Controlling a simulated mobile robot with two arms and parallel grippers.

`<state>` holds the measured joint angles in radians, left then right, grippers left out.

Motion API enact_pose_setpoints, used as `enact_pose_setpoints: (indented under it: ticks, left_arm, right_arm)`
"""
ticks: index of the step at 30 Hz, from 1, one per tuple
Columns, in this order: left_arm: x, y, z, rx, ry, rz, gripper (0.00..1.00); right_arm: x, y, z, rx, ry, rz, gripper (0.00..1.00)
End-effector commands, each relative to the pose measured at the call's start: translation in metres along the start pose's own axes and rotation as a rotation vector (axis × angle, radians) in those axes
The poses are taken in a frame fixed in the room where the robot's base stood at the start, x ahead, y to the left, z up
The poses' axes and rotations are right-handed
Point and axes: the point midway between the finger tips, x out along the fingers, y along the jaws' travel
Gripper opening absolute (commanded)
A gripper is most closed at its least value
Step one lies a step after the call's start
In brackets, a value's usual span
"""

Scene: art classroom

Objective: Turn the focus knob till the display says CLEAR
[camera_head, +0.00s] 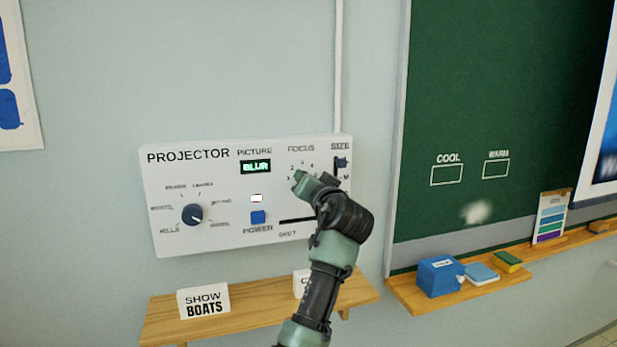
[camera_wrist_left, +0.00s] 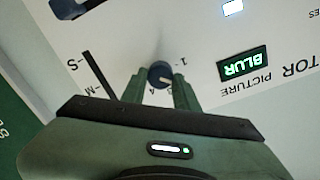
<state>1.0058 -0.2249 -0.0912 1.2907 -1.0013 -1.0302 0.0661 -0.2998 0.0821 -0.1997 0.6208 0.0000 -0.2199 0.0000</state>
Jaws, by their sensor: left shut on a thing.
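The white projector panel (camera_head: 225,235) is on the wall. Its small display (camera_head: 256,167) reads BLUR in green and also shows upside down in the left wrist view (camera_wrist_left: 243,64). My left gripper (camera_head: 308,184) is at the FOCUS dial and hides its knob in the head view. In the left wrist view, the round, dark blue focus knob (camera_wrist_left: 159,73) sits between the two green fingers (camera_wrist_left: 158,80), which are shut on it. A white mark shows on the knob; which number it points at is hard to tell. My right gripper is not in view.
The panel also has a selector knob (camera_head: 192,214), a blue POWER button (camera_head: 258,217) and a SIZE slider (camera_head: 341,162). Below, a wooden shelf (camera_head: 240,312) holds a SHOW BOATS card (camera_head: 203,301) and another card. A chalkboard (camera_head: 480,90) stands to the right.

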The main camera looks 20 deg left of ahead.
Motion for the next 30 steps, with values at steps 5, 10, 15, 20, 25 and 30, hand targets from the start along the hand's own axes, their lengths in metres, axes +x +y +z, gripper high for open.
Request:
enact_pose_setpoints:
  ticks: [5, 10, 15, 20, 25, 30]
  left_arm:
    - [0.0014, -0.0033, -0.0006, 0.04, -0.001, -0.005, 0.0]
    - [0.0014, -0.0032, -0.0003, 0.053, -0.001, -0.006, 0.0]
    - [0.0014, -0.0033, -0.0004, 0.053, -0.001, -0.006, 0.0]
    - [0.0014, -0.0035, -0.0006, 0.052, 0.0, -0.007, 0.38]
    - [0.0009, -0.0024, -0.0004, 0.052, -0.001, -0.005, 0.52]
    - [0.0002, -0.0013, -0.0002, 0.052, -0.001, -0.003, 0.52]
  right_arm:
    - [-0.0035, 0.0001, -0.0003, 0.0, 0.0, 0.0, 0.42]
    - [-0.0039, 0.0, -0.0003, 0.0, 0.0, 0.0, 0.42]
    - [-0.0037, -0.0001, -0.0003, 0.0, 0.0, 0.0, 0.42]
    - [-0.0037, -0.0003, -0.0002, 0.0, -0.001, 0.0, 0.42]
    - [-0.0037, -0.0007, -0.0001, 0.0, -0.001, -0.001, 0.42]
    - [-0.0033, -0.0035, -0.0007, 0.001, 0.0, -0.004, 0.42]
